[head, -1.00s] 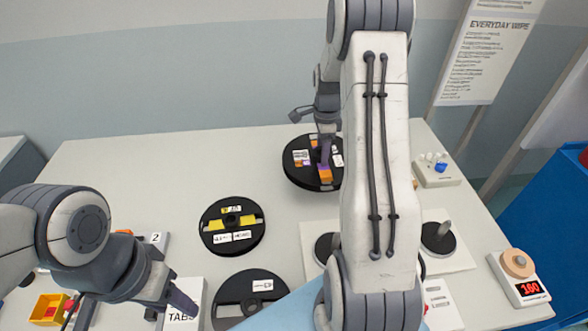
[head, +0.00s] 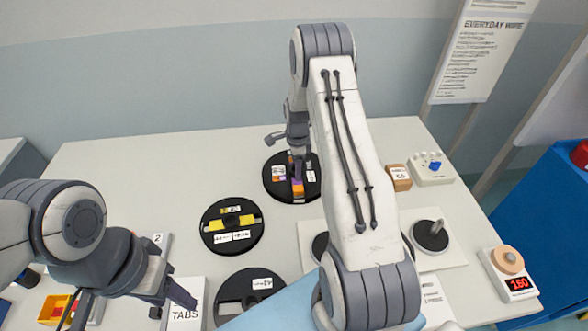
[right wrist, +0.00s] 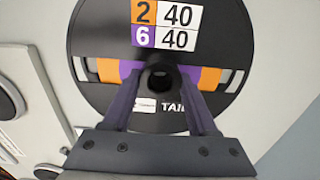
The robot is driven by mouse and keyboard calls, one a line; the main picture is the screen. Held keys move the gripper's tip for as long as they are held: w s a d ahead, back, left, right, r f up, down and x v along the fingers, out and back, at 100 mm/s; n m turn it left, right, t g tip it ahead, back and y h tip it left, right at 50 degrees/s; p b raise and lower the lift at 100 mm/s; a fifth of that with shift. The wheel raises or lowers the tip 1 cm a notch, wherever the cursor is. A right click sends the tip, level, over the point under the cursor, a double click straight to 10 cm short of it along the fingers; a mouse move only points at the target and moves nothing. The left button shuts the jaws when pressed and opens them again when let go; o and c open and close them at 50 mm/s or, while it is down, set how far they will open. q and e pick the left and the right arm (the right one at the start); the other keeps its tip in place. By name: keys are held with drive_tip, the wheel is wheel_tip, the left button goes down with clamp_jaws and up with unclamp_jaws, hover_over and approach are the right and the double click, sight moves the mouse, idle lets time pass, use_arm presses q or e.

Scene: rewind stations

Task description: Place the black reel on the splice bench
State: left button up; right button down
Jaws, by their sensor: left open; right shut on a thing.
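My right gripper (head: 297,160) is shut on a black reel (head: 274,187) with orange and purple labels, near the back of the pale table (head: 110,185). In the right wrist view the same reel (right wrist: 95,35) shows orange windings and labels with 2, 6 and 40, and the gripper (right wrist: 160,80) has its purple fingers at the hub. I cannot tell whether the reel touches the table. A black reel with yellow windings (head: 232,247) lies left of centre. Another black reel with grey parts (head: 255,268) lies at the front, partly hidden. My left gripper (head: 172,297) is open and empty at front left.
A white plate (head: 452,255) with a peg and dark round bases stands at right, partly behind my right arm. A scale (head: 521,283) reads 160. A brown box (head: 399,178) and a small device with knobs (head: 431,173) stand at the back right. A TABS box (head: 187,313) and yellow bin (head: 53,308) stand at front left.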

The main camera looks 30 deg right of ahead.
drive_tip(key=shift+f, duration=0.1)
drive_tip(key=shift+c, duration=0.9)
unclamp_jaws()
